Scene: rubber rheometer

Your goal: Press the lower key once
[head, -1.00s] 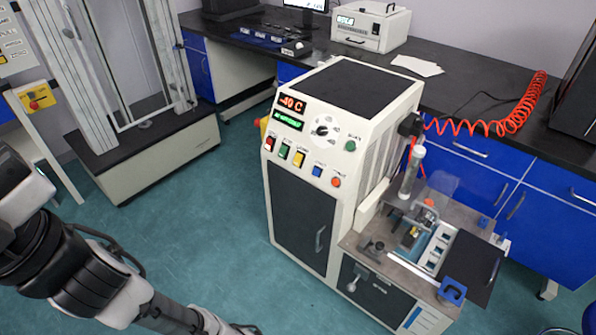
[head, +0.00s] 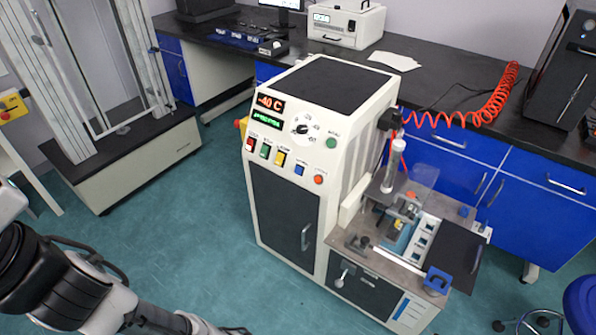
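The white machine (head: 300,200) stands in the middle of the head view. Its sloped front panel carries a red display (head: 271,104) reading -40 C, a green display (head: 266,118) and a round dial (head: 302,129). Below these is a row of red (head: 250,144), green (head: 265,152) and yellow (head: 280,159) switches. Further right are a blue key (head: 299,170) and an orange key (head: 318,180). A green button (head: 331,143) sits above them. The labels are too small to read, so I cannot tell which is the lower key. My gripper is out of view; only my arm shows at lower left.
A side bench with a clear guard and test fixture (head: 405,220) joins the machine's right. A coiled red hose (head: 490,100) hangs behind it. A tall frame machine (head: 120,165) stands at left. The green floor (head: 200,230) in front is clear. A blue chair (head: 580,305) is at lower right.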

